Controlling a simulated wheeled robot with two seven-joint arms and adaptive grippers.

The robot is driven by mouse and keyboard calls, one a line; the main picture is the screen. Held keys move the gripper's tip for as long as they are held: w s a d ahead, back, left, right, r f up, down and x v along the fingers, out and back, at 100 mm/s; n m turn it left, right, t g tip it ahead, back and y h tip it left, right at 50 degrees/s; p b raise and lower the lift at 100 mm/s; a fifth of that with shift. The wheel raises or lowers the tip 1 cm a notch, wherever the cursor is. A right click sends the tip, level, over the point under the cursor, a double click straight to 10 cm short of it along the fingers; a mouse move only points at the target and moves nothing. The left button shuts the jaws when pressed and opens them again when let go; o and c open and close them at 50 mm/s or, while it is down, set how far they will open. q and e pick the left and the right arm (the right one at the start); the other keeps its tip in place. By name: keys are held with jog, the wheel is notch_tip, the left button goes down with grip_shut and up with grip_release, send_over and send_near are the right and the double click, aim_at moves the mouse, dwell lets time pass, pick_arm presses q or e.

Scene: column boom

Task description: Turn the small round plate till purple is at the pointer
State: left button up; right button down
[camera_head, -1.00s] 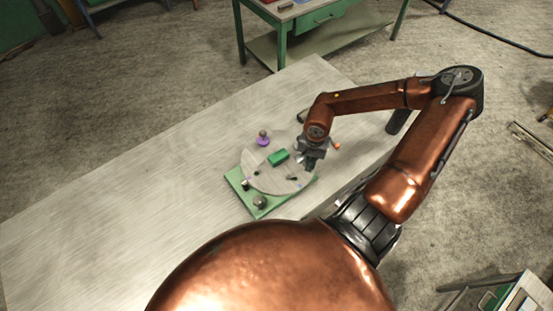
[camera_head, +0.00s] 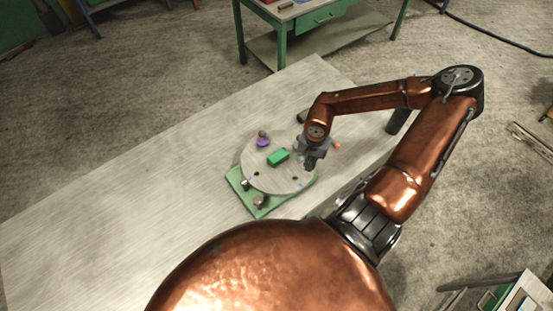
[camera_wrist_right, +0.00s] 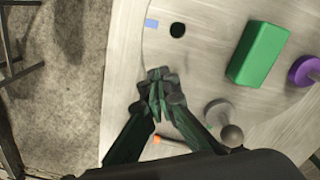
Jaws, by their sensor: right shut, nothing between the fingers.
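The round grey plate (camera_head: 282,183) lies on a green base (camera_head: 238,186) on the table. A green block (camera_head: 278,157) sits near its middle, and it also shows in the right wrist view (camera_wrist_right: 258,54). A purple knob (camera_head: 262,142) stands at the plate's far left side, and at the right edge of the wrist view (camera_wrist_right: 305,70). My right gripper (camera_head: 309,163) is at the plate's right edge, shut and empty; its fingertips (camera_wrist_right: 158,92) show in the wrist view beside a grey knob (camera_wrist_right: 222,116). I cannot make out the pointer for sure. My left gripper is out of view.
A small orange piece (camera_head: 337,146) shows just right of the gripper. Metal knobs (camera_head: 260,202) stand at the green base's near left side. The table's left part (camera_head: 120,200) is clear. A green workbench (camera_head: 300,20) stands behind.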

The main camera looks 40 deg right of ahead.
notch_tip(320, 180, up, 9)
jog(key=p, duration=0.6)
jog(key=shift+p, duration=0.4)
jog(key=shift+f, duration=0.15)
